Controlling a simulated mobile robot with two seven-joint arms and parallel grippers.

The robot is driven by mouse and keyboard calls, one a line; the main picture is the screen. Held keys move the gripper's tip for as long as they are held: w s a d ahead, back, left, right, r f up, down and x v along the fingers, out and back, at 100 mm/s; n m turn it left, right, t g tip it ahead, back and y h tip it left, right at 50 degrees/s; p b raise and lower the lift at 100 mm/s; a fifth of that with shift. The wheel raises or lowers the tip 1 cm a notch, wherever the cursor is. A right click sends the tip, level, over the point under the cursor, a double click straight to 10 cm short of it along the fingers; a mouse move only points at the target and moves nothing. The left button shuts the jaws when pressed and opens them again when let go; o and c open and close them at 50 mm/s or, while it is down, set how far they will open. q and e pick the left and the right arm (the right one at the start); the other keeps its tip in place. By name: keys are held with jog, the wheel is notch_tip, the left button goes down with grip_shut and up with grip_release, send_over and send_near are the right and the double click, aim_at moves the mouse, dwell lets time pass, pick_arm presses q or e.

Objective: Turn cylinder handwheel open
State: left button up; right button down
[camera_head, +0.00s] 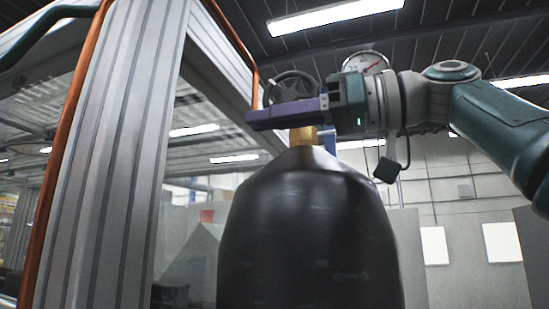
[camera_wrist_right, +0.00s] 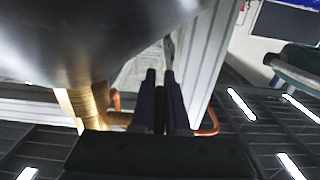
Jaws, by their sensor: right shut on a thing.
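A large black gas cylinder (camera_head: 310,235) stands upright in the middle of the head view. It fills the upper left of the right wrist view (camera_wrist_right: 90,35). A brass valve (camera_head: 303,136) sits on its neck and also shows in the wrist view (camera_wrist_right: 90,105). The grey spoked handwheel (camera_head: 291,78) shows just above my right gripper's purple fingers. My right gripper (camera_head: 268,116) reaches in from the right, its fingers level and closed on the handwheel; the fingers hide the contact. In the wrist view the dark fingers (camera_wrist_right: 160,88) are close together. My left gripper is not in view.
A round pressure gauge (camera_head: 366,63) is behind my right wrist. A ribbed grey frame post (camera_head: 120,150) with orange tubes (camera_head: 72,145) stands close on the left. A blue part (camera_head: 328,140) is beside the valve. Open room lies right of the cylinder, below my arm.

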jog(key=shift+r, duration=0.1)
jog(key=h+p, duration=0.2)
jog(key=p, duration=0.1)
jog(key=shift+s+d+g, duration=0.1)
jog(key=shift+d+g, duration=0.2)
jog(key=shift+g, duration=0.1)
jog(key=shift+h, duration=0.4)
jog(key=shift+f, duration=0.35)
jog(key=c, duration=0.9)
grip_release()
jog(key=shift+d, duration=0.15)
jog(key=v, duration=0.9)
jog(key=shift+s+d+r, duration=0.1)
jog(key=shift+d+r, duration=0.05)
jog(key=shift+d, duration=0.2)
